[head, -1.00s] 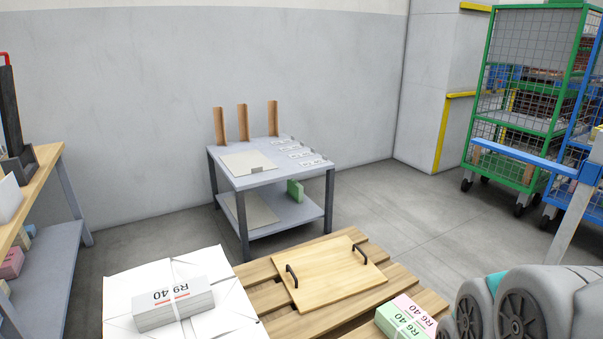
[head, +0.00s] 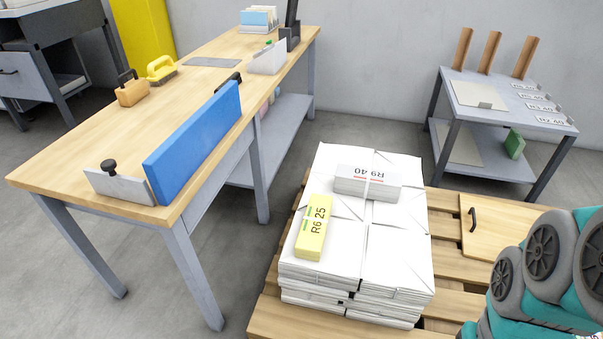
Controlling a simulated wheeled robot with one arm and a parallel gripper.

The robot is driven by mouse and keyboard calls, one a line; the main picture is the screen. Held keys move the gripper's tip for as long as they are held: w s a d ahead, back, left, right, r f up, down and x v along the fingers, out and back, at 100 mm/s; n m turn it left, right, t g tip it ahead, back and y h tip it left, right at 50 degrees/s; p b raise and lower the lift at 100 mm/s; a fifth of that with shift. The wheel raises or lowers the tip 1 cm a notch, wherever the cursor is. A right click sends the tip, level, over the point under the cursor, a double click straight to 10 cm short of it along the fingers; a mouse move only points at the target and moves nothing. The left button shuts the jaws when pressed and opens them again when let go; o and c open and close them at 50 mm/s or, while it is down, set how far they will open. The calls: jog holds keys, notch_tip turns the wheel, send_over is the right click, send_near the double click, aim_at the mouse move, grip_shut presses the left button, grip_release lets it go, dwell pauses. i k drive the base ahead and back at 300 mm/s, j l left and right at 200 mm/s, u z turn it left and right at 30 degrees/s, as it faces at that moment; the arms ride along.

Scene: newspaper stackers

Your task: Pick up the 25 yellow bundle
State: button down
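The yellow bundle (head: 314,229), marked "R6 25", lies flat on top of a stack of white wrapped bundles (head: 390,243), near its left edge. A white bundle (head: 368,184) marked "R9 40" lies on the same stack, just behind and to the right of it, apart from it. My grey and teal arm (head: 545,262) shows at the lower right. My gripper is not in view.
The stack stands on a wooden pallet (head: 448,251) with a handled board (head: 487,224). A wooden workbench (head: 100,150) with a blue block (head: 194,142) stands to the left. A grey table (head: 508,98) with wooden posts stands at the back right. Floor is clear between workbench and pallet.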

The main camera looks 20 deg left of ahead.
aim_at(309, 245)
jog(key=u, duration=1)
jog(key=j+z, duration=0.35)
jog(key=j, duration=2.25)
